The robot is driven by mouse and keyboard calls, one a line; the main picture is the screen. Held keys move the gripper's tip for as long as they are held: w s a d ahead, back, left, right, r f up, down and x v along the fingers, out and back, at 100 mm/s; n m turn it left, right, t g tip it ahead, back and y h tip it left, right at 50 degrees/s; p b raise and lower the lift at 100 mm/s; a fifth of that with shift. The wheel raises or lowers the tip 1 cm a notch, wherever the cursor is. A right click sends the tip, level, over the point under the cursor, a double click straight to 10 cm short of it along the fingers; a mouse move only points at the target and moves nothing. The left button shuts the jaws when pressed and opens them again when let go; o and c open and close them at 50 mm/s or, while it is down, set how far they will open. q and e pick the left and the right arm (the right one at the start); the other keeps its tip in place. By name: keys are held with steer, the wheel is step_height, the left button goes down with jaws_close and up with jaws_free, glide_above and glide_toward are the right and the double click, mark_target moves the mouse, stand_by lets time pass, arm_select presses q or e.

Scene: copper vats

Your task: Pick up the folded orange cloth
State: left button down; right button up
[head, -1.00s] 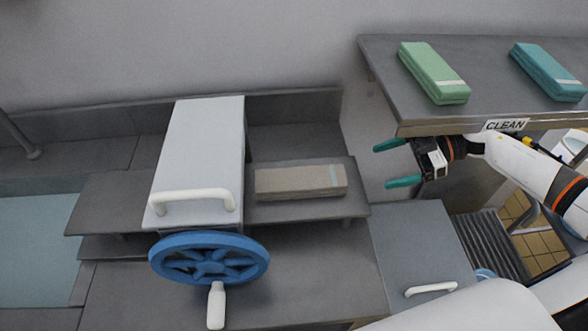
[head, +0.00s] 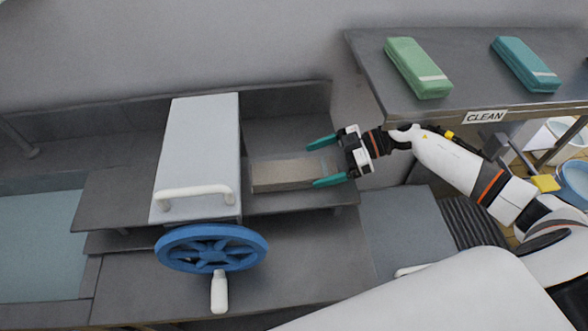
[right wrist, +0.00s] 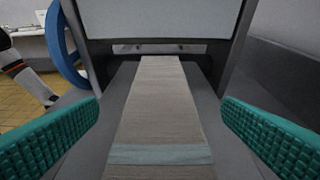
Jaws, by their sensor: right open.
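No orange cloth shows in either view. A folded grey-beige cloth (head: 282,176) with a pale teal stripe lies flat on the grey shelf beside the white-handled box. In the right wrist view this cloth (right wrist: 160,100) runs lengthwise away from me, its striped end nearest. My right gripper (head: 314,165) is open and empty, its green fingers around the cloth's striped right end. In the right wrist view a finger stands on each side, apart from the cloth. My left gripper is not in view.
A light grey box (head: 198,140) with a white handle stands just left of the cloth. A blue handwheel (head: 211,247) is in front. A folded green cloth (head: 415,66) and a teal cloth (head: 524,62) lie on the shelf (head: 455,85) labelled CLEAN.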

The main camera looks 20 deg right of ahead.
mark_target(303, 169)
steer(key=x, duration=0.2)
steer(key=shift+w+a+p, duration=0.1)
steer(key=shift+a+p, duration=0.2)
steer(key=shift+a, duration=0.1)
steer(key=shift+w+a+f, duration=0.1)
steer(key=shift+a+f, duration=0.15)
steer(key=shift+a, duration=0.05)
steer(key=shift+c, duration=0.2)
